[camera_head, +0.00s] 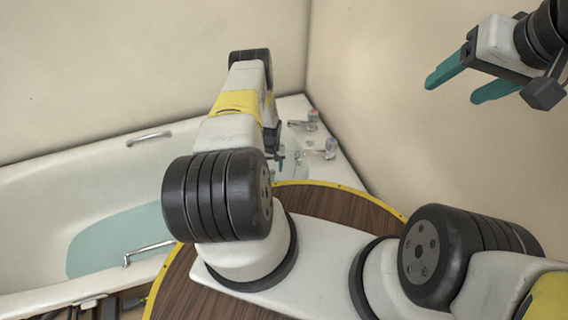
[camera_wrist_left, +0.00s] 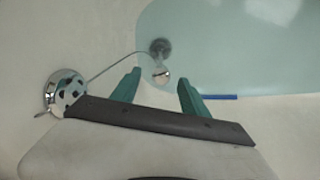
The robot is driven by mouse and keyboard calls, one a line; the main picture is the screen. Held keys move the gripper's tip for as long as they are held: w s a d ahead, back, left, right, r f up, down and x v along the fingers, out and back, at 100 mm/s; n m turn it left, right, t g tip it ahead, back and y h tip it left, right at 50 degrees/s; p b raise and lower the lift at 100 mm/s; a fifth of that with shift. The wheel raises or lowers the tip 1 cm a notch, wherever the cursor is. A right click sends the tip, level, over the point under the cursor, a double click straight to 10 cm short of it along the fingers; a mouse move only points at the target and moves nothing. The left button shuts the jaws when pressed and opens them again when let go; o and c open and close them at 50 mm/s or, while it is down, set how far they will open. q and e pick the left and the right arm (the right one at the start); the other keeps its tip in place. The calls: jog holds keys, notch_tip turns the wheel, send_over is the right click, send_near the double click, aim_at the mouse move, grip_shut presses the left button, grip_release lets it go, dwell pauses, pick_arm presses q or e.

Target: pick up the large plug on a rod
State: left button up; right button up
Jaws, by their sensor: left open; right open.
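In the left wrist view, a small rounded silver-white piece (camera_wrist_left: 161,76), which may be the plug on its rod, shows in the gap between the fingertips of my left gripper (camera_wrist_left: 158,80). I cannot tell its depth or whether the fingers touch it. The left gripper's teal fingers are open. In the head view my left gripper (camera_head: 281,164) is over the tap end of the bath, mostly hidden by its arm. My right gripper (camera_head: 482,82) is open and empty, raised at the upper right. The plug cannot be made out in the head view.
A dark round drain (camera_wrist_left: 160,46) lies beyond the fingertips. A chrome overflow fitting (camera_wrist_left: 66,93) has a thin line running towards the drain. A thin blue bar (camera_wrist_left: 219,97) is beside the right finger. Taps (camera_head: 320,148), bath handles (camera_head: 148,138) and bath walls are close by.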

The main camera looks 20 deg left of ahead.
aim_at(272, 170)
pick_arm(q)
notch_tip(272, 170, down, 5)
jog(key=shift+w+a+r, duration=0.1)
jog(key=shift+a+r, duration=0.05)
jog(key=shift+r, duration=0.05)
grip_shut()
dwell(1.4)
